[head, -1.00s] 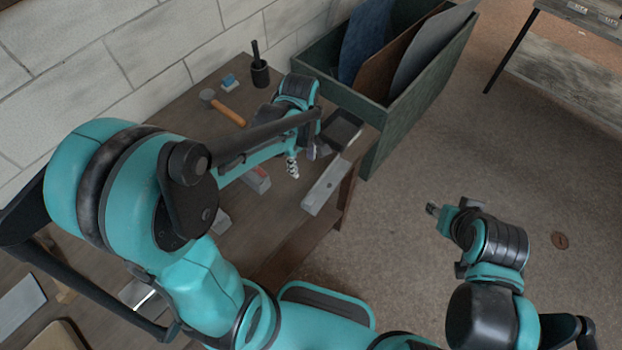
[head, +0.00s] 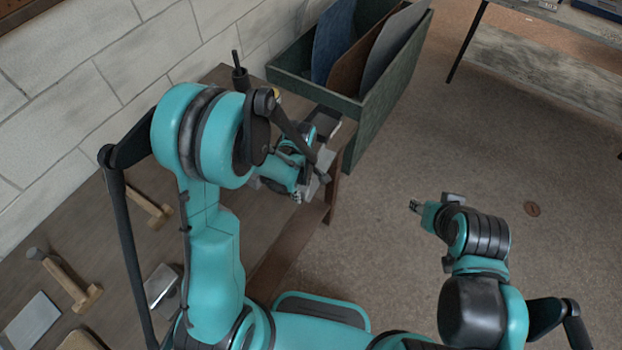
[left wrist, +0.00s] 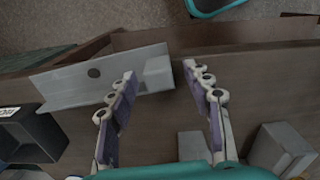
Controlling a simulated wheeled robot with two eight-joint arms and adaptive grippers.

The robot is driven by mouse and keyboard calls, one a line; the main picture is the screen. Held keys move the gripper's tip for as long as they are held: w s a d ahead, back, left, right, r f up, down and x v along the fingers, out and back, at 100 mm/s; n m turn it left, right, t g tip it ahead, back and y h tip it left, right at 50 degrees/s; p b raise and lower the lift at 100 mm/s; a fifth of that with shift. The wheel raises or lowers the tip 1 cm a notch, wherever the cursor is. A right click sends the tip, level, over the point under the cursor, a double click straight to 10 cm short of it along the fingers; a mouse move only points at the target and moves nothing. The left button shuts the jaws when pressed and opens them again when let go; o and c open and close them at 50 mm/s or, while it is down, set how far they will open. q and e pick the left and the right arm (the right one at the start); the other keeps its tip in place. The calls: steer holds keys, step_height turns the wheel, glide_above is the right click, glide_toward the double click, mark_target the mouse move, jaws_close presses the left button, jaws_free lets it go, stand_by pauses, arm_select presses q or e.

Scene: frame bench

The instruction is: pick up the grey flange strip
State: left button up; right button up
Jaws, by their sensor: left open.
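The grey flange strip (left wrist: 82,84) is a light grey angled piece with a dark round hole, lying near the bench edge in the left wrist view. In the head view the strip (head: 325,159) is mostly hidden behind my left arm. My left gripper (left wrist: 160,76) is open, with its fingertips around the right end of the strip as seen by the wrist camera; I cannot tell if they touch it. It also shows in the head view (head: 312,187). My right gripper (head: 416,207) is held out over the floor, too small to judge its jaws.
A black tray (left wrist: 40,137) lies beside the strip. Grey blocks (left wrist: 192,147) sit on the bench near my left fingers. A green crate (head: 372,120) with upright panels stands past the bench end.

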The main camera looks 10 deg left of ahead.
arm_select(q)
steer(key=shift+f, duration=0.25)
steer(key=shift+r, duration=0.1)
jaws_close()
steer(key=shift+r, duration=0.1)
